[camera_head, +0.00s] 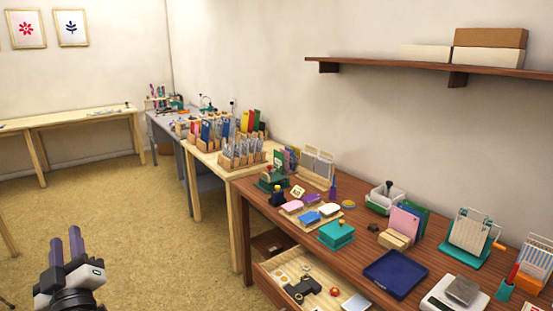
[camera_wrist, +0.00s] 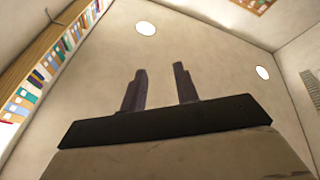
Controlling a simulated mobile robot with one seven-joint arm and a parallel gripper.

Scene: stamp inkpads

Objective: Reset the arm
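My gripper (camera_head: 66,246) shows at the lower left of the head view, pointing upward over bare floor. It is well apart from the workbench and holds nothing. In the wrist view my gripper (camera_wrist: 160,88) has its two dark fingers standing apart with an empty gap between them. Behind them are the ceiling with round lights and a wall shelf of books, so the fingers point up.
A dark wooden workbench (camera_head: 385,245) runs along the right, with an open drawer (camera_head: 268,278) jutting out. Ink pads, a blue tray (camera_head: 395,274) and a scale (camera_head: 452,295) stand on it. A wall shelf (camera_head: 420,68) hangs above. The carpet (camera_head: 130,220) at left is clear.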

